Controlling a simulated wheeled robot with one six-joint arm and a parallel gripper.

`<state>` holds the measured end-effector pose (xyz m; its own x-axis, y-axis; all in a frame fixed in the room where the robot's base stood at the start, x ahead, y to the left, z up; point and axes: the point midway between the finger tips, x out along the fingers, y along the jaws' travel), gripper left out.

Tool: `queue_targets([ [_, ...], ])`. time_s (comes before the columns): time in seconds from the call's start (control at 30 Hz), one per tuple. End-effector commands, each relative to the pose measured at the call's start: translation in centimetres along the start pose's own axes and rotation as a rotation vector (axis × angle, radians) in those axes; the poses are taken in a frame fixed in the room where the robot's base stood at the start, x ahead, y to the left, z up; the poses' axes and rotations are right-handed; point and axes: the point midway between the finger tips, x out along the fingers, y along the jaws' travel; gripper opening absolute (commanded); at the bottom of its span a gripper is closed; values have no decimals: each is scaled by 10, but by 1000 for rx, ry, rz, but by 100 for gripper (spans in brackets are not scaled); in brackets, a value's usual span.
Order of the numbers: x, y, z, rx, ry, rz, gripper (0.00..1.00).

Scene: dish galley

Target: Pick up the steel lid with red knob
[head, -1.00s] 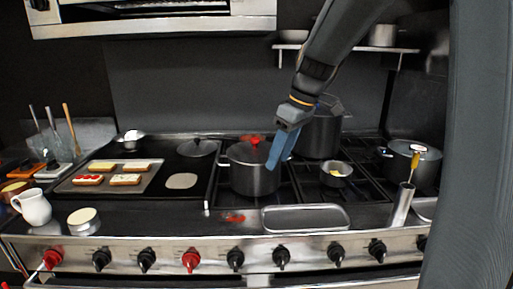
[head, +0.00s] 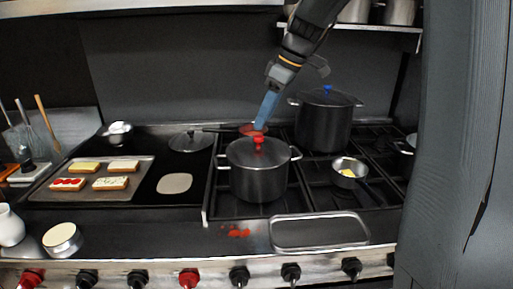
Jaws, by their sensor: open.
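The steel lid (head: 243,156) with its red knob (head: 258,143) sits on a dark steel pot (head: 259,182) on the stove, in the middle of the head view. My gripper (head: 260,127) points down with its blue fingers just above and at the knob. The fingers overlap the top of the knob in the picture, so I cannot tell whether they touch it. The gripper is open and holds nothing that I can see.
A tall pot (head: 324,124) with a blue knob stands behind right. A small pan (head: 349,173) is to the right. An empty tray (head: 320,245) lies in front. Left are a tray of bread slices (head: 140,192) and another lid (head: 191,140).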

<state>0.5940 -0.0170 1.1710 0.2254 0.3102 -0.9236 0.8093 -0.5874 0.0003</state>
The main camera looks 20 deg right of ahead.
Motion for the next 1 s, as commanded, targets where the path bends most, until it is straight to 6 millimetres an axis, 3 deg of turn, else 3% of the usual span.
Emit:
queue_targets([
  [0.47,55,4,8,7,-2,1,48],
  [0.77,62,4,7,5,-1,2,48],
  [1.0,61,4,7,5,-1,2,9],
])
